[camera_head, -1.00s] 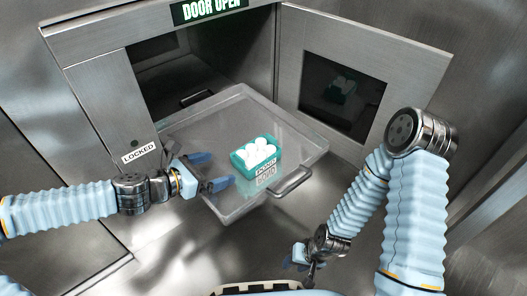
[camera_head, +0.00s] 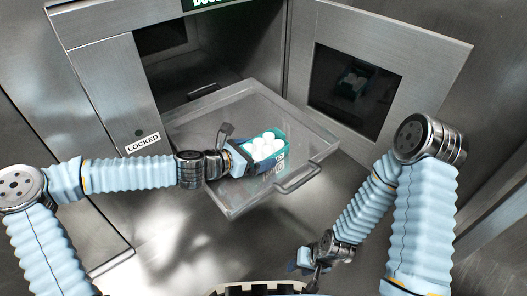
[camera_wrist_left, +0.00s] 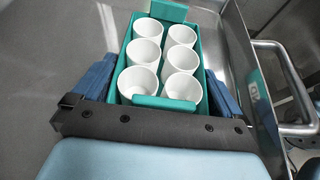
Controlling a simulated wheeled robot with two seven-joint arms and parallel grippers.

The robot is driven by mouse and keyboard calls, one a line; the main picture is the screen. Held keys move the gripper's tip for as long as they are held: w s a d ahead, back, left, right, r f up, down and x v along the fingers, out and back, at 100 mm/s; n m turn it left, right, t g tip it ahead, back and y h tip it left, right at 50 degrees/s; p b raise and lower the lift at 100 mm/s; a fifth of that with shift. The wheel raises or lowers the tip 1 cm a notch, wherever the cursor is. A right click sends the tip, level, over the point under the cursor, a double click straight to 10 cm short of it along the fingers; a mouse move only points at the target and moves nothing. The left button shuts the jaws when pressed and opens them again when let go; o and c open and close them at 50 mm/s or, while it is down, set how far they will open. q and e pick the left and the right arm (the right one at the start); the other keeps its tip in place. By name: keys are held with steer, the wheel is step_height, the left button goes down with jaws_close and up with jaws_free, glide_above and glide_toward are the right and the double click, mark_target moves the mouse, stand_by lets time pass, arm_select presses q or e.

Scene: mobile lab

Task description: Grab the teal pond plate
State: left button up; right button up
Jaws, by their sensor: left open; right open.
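The teal pond plate (camera_head: 284,141) is a small teal rack holding several white cups, sitting upright on the clear pull-out tray (camera_head: 232,203). It also shows in the left wrist view (camera_wrist_left: 165,102), with a teal tab at each end. My left gripper (camera_head: 243,156) is open at the left end of the plate. In the left wrist view its blue fingers (camera_wrist_left: 157,75) lie on either side of the near part of the plate; contact is unclear. My left gripper hides part of the plate in the head view. My right gripper (camera_head: 305,263) is open and empty, low and away from the tray.
The tray has a metal handle (camera_head: 297,179) at its front and extends from an open metal chamber. The open door (camera_head: 426,70) with a dark window stands to the right. A panel marked LOCKED (camera_head: 142,144) is at the left. The floor in front is clear.

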arm_select(q)
steer(key=c, duration=0.7)
steer(key=shift+r, duration=0.1)
